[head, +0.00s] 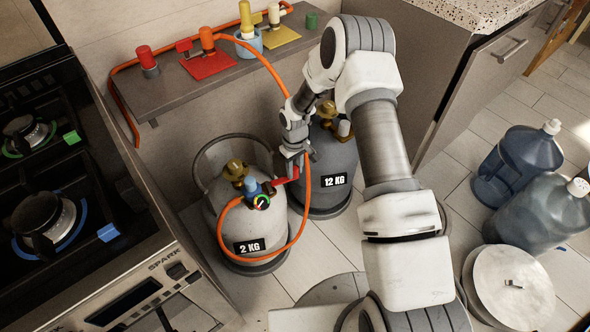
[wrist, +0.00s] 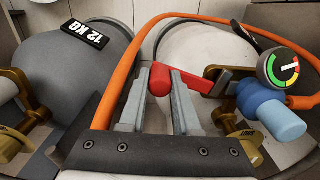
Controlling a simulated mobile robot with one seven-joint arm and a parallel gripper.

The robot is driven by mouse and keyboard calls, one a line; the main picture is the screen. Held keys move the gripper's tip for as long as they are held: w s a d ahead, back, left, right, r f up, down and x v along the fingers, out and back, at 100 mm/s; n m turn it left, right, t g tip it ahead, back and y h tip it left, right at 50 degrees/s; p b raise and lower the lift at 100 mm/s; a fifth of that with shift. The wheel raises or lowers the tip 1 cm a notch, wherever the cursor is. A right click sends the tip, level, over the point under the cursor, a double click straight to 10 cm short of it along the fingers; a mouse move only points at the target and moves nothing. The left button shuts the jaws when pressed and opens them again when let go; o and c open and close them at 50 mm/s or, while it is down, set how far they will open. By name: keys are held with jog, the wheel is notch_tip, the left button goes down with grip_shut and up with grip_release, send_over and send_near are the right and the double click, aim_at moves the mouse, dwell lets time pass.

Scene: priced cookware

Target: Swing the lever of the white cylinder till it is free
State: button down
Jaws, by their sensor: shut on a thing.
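The white cylinder (head: 231,222), labelled 2 KG, stands on the floor beside the stove. On its brass valve (head: 236,172) sits a blue regulator (head: 252,188) with a round dial (head: 261,202). The regulator also shows at the right of the wrist view (wrist: 268,108). A red lever (head: 284,181) sticks out from the regulator toward the grey cylinder. My gripper (head: 292,166) reaches down over the lever's end. In the wrist view, its fingers (wrist: 161,97) are shut on the red knob of the lever (wrist: 160,79).
An orange hose (head: 306,196) loops close around my gripper and the white cylinder. The grey 12 KG cylinder (head: 331,190) stands just right. A shelf (head: 166,88) with colored valve parts is behind, the stove (head: 75,200) left. Water bottles (head: 517,160) stand at right.

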jog(key=c, duration=0.6)
grip_release()
notch_tip(320, 180, up, 18)
jog(key=p, duration=0.4)
jog(key=shift+f, duration=0.25)
